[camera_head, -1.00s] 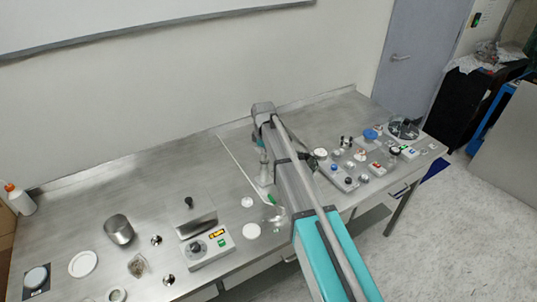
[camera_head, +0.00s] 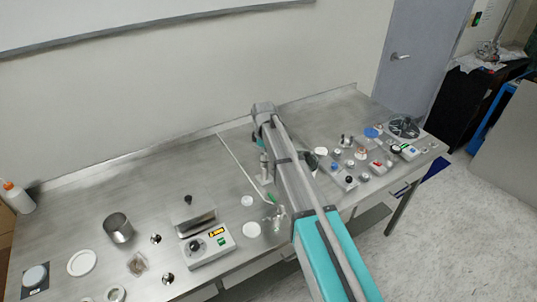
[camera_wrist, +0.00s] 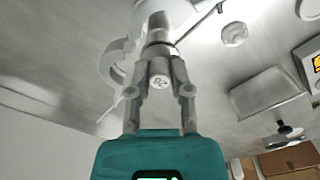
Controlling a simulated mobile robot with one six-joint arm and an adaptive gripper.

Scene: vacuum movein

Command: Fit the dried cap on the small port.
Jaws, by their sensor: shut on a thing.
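The cap lies between the two fingertips. Just beyond the fingers is pale, rounded glassware (camera_wrist: 115,60) with a curved side part; the cap's far end is hidden, so I cannot tell whether it touches a port. In the head view clear glassware (camera_head: 277,212) stands near the bench front, left of my arm, with a small green part (camera_head: 270,197) beside it. My fingers are not clear in that view.
Several small parts crowd the bench right of my arm. The back left of the bench (camera_head: 130,185) is clear.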

